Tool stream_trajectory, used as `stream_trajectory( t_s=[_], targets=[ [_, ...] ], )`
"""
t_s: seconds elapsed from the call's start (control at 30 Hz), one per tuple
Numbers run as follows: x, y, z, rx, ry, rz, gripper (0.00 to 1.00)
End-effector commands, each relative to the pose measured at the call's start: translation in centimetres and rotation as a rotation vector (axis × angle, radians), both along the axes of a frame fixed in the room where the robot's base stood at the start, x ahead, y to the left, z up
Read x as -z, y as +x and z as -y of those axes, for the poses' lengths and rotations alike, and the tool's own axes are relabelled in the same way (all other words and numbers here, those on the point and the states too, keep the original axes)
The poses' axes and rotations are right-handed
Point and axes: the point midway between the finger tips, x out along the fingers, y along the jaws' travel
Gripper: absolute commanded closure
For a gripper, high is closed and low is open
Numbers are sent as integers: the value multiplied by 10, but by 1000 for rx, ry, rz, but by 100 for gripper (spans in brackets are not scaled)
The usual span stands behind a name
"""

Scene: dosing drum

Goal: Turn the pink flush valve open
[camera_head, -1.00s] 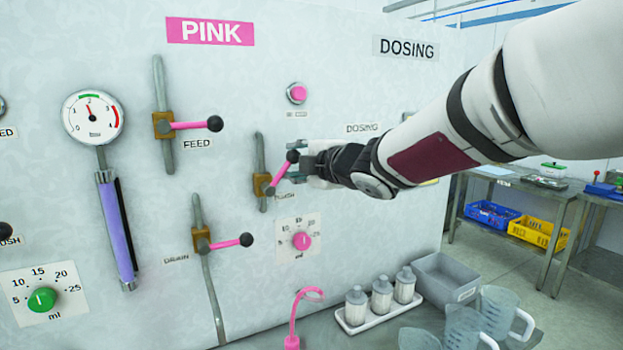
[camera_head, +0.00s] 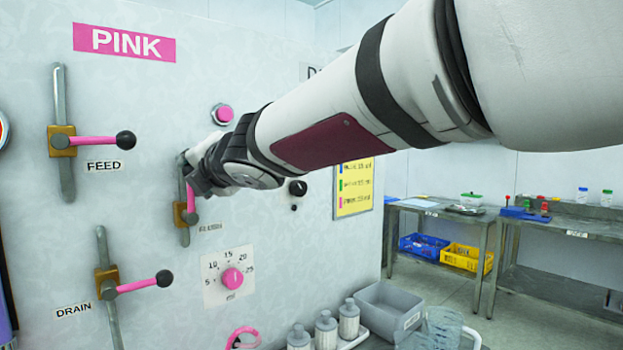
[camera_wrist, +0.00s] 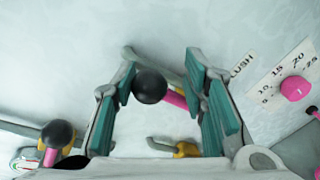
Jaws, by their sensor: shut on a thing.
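The pink flush valve has a brass body, best seen in the wrist view (camera_wrist: 187,150), and a pink lever (camera_head: 190,203). In the head view the lever points upward beside its vertical pipe, and its upper end is hidden by my gripper (camera_head: 192,180). In the wrist view the lever's black ball (camera_wrist: 150,86) sits between the two green-padded fingers of my gripper (camera_wrist: 168,92). The pink lever shaft (camera_wrist: 176,98) runs from the ball toward the right finger, which hides part of it. My gripper is shut on the lever's ball end.
The feed valve (camera_head: 88,140) is up and left of the flush valve; the drain valve (camera_head: 132,285) is below left. A pink dosing dial (camera_head: 232,278) is below. Bottles (camera_head: 325,330) and a grey bin (camera_head: 388,312) stand at the panel's foot. Tables (camera_head: 440,210) stand at right.

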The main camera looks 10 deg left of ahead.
Motion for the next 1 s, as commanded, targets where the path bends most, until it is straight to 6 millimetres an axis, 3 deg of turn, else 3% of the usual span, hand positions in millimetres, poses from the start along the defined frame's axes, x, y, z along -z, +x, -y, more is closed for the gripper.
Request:
stream_trajectory(
  t_s=[0.03,0.47,0.5,0.6,1.0],
  targets=[
    [10,-8,-9,-20,-9,-12,100],
    [11,-8,-9,-19,-15,-8,100],
    [11,-8,-9,-19,-15,-8,58],
    [11,-8,-9,-19,-15,-7,36],
    [7,-6,-6,-12,-14,-2,34]
  ],
)
